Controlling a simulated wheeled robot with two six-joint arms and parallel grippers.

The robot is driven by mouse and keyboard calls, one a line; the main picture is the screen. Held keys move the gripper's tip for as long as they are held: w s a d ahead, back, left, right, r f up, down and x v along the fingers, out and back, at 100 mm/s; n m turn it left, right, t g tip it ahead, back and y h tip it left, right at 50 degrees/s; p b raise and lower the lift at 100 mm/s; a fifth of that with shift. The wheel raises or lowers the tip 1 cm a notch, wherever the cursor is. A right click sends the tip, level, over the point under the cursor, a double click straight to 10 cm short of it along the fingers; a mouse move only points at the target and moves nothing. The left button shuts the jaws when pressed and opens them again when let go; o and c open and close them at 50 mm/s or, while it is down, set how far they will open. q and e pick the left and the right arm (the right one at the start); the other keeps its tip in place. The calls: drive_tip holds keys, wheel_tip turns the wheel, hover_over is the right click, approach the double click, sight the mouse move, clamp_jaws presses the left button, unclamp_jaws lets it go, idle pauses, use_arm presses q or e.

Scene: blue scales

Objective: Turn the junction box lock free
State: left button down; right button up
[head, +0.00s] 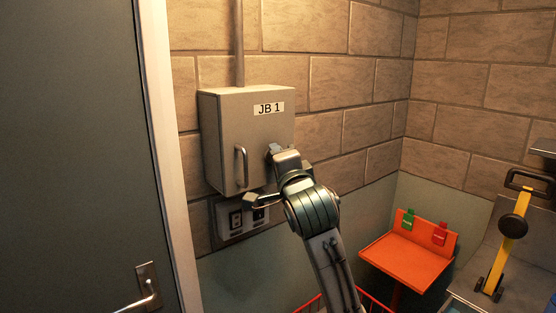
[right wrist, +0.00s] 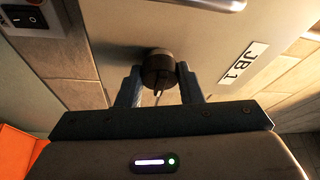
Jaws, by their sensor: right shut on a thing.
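The junction box (head: 222,140) is a grey metal box on the brick wall, with its door closed and a "JB 1" label (head: 268,108). Its bar handle (head: 241,166) stands on the left side of the door. My right gripper (head: 274,150) is at the right side of the door. In the right wrist view the lock (right wrist: 158,68) is a dark round knob on the door, with a small slender piece at its front. The right gripper's fingers (right wrist: 160,85) are shut on it, one on each side. In the head view the gripper hides the lock. My left gripper is not in view.
A switch plate (head: 231,220) is on the wall below the box. A grey door (head: 75,150) with a lever handle fills the left. An orange shelf (head: 405,258) with green and red tags and a yellow-handled tool (head: 510,240) are at the right.

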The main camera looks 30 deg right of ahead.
drive_tip(key=o, duration=1)
drive_tip(key=shift+c, duration=0.2)
use_arm(q)
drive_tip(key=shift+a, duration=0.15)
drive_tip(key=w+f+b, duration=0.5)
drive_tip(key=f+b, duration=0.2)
drive_tip(key=b, duration=0.3)
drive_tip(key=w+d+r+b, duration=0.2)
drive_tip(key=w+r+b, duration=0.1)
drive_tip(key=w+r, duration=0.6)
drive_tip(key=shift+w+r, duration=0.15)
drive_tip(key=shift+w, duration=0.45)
use_arm(e)
drive_tip(key=v, duration=1)
drive_tip(key=shift+s, duration=0.4)
drive_tip(key=shift+a, duration=0.1)
